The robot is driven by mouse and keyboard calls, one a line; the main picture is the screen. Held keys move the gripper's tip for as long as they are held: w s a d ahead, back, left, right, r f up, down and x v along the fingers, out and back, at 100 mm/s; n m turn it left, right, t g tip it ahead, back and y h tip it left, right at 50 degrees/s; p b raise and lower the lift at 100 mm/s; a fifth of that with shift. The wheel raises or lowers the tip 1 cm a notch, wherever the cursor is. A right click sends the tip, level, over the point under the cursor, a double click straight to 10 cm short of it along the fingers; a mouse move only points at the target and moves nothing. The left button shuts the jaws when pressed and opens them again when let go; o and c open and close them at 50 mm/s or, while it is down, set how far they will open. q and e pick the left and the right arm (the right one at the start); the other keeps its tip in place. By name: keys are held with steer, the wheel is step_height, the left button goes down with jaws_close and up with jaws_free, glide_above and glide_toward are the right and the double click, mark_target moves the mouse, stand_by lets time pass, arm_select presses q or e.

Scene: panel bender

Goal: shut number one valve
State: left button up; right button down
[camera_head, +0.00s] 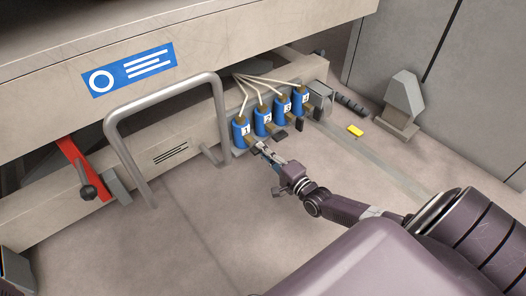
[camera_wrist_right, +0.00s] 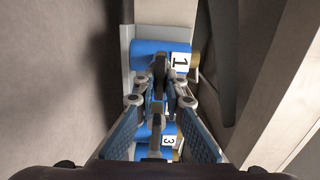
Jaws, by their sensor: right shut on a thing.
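The number one valve (camera_head: 241,133) is a blue cylinder with a white "1" label, the leftmost in a row of blue numbered valves on the machine's lower beam. It also shows at the top of the right wrist view (camera_wrist_right: 150,54). My right gripper (camera_head: 261,147) is at its front lower side, its fingers (camera_wrist_right: 158,85) shut on the valve's small black handle (camera_wrist_right: 157,61). The fingers hide part of the handle and the number two valve in the wrist view. My left gripper is not in view.
The number two valve (camera_head: 263,122), number three valve (camera_head: 283,111) and another stand close on the right. A grey tubular rail (camera_head: 113,140) rises on the left, near a red lever bracket (camera_head: 82,168). A yellow block (camera_head: 355,130) lies on the floor.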

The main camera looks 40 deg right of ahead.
stand_by(0.5)
steer(key=c, duration=2)
jaws_free()
steer(key=s, duration=0.8)
steer(key=s+d, duration=0.1)
steer(key=s, duration=0.3)
